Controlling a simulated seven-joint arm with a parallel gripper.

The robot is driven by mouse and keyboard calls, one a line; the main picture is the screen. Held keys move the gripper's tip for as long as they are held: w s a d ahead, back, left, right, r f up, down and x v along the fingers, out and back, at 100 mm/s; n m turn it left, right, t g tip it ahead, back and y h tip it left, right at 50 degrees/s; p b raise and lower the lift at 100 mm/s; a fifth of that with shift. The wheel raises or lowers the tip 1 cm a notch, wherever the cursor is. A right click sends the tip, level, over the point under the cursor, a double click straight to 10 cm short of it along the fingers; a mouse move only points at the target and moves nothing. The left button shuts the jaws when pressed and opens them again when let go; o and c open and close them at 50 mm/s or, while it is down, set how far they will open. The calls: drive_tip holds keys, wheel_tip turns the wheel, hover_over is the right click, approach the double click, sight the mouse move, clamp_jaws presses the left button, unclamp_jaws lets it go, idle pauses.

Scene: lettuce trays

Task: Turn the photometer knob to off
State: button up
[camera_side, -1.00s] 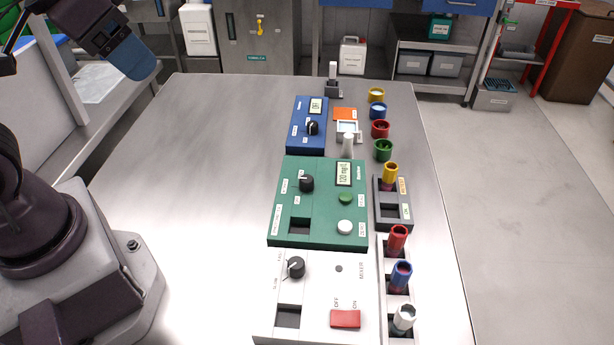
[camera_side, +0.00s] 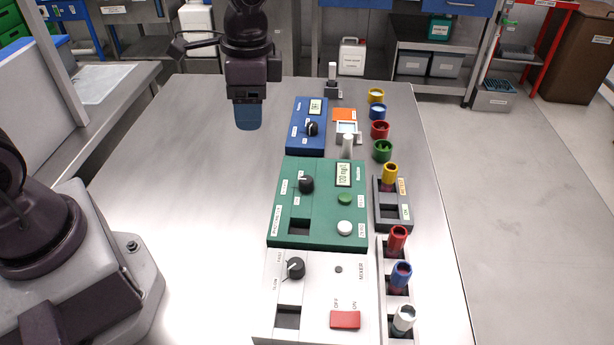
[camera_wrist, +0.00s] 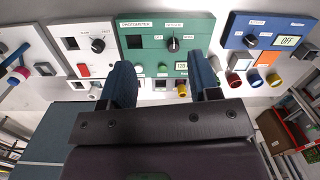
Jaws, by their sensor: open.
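The photometer is a green box (camera_side: 272,222) in the middle row of devices on the table. Its black knob (camera_side: 306,184) is at its upper left part, and its display (camera_side: 344,174) reads 120 mg/l. In the wrist view the photometer (camera_wrist: 143,27) is at the top centre, with its knob (camera_wrist: 174,45) beyond and between my fingertips. My gripper (camera_side: 248,125) points down, left of the blue device and apart from the photometer. In the wrist view my gripper (camera_wrist: 162,75) is open and empty, with a blue finger on each side.
A blue device (camera_side: 306,145) with its own knob stands behind the photometer, and a white mixer (camera_side: 318,300) stands in front. Coloured caps and a rack of tubes (camera_side: 408,222) line the right side. The table's left half is clear.

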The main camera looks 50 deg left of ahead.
sight(307, 179)
drive_tip(key=w+d+f+m, duration=0.3)
drive_tip(key=w+f+m, duration=0.3)
drive_tip(key=w+m, duration=0.35)
drive_tip(key=shift+h, duration=0.4)
drive_tip(key=f, duration=0.8)
drive_tip(key=s+f, duration=0.1)
drive_tip(key=f, duration=0.3)
drive_tip(key=shift+d+f, duration=0.25)
drive_tip(key=c, duration=0.9)
